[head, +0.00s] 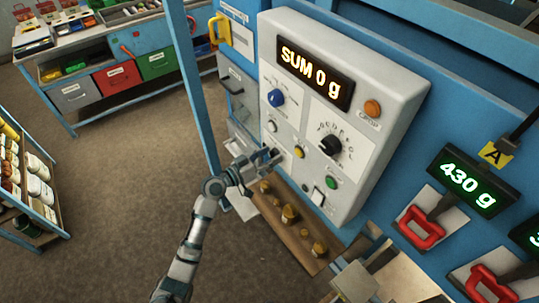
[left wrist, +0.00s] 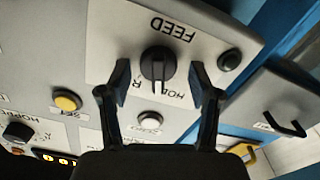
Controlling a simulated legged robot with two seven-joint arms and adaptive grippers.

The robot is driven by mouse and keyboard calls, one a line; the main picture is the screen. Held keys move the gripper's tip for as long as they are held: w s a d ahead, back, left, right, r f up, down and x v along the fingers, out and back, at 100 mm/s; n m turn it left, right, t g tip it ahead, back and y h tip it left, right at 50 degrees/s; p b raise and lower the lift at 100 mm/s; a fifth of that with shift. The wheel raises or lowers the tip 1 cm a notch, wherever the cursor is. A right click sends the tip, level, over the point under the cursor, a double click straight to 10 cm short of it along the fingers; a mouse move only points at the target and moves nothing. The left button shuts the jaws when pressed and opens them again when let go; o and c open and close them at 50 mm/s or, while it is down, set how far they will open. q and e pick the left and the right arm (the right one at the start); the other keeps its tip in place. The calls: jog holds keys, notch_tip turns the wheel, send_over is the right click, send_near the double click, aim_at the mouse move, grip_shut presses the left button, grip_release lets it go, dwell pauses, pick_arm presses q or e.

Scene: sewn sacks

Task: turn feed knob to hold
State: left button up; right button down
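The feed knob (left wrist: 157,66) is black, on a pale panel plate marked FEED, which appears upside down in the left wrist view. Its raised grip runs roughly up and down there, with a pale line near its lower end. A partly readable HOLD label is printed below right of it. My left gripper (left wrist: 160,80) is open, one finger on each side of the knob, with visible gaps in the picture. In the head view my left gripper (head: 272,158) is at the lower left of the grey control panel (head: 390,65) and hides the feed knob. My right gripper is not visible.
A white button (left wrist: 149,121) and a yellow button (left wrist: 66,101) are close by. The panel also bears a blue knob (head: 276,97) and a large black dial (head: 331,145). A brown shelf (head: 305,250) with small brass pieces lies below. Open floor is at left.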

pick_arm(q)
jog(key=c, duration=1)
jog(key=shift+n, duration=1.2)
jog(key=o, duration=1.1)
jog(key=shift+o, duration=0.2)
jog(key=shift+a, duration=0.1)
jog(key=v, duration=1.1)
jog(key=shift+s+a, duration=0.15)
jog(key=shift+a, duration=0.25)
jog(key=shift+d+f, duration=0.1)
